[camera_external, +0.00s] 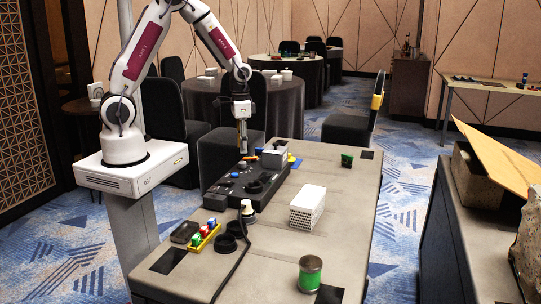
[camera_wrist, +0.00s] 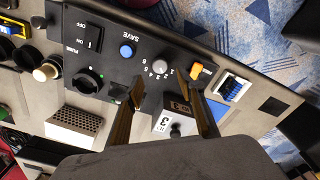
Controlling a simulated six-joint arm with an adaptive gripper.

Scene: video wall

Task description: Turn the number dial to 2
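The black control panel (camera_external: 243,186) lies along the table's left side in the external view. In the wrist view, small white numerals on the panel (camera_wrist: 125,68) run beside a pale round knob (camera_wrist: 159,67), near the fingertips. I cannot tell for certain that this knob is the number dial, or which number it points to. My gripper (camera_wrist: 164,88) is open, with its two fingers apart and nothing visible held between them. In the external view, my gripper (camera_external: 243,148) points down above the panel's far part.
A black rotary knob (camera_wrist: 86,81), a blue SAVE button (camera_wrist: 127,50), an OFF/ON switch (camera_wrist: 94,38) and an orange switch (camera_wrist: 202,73) surround the numerals.

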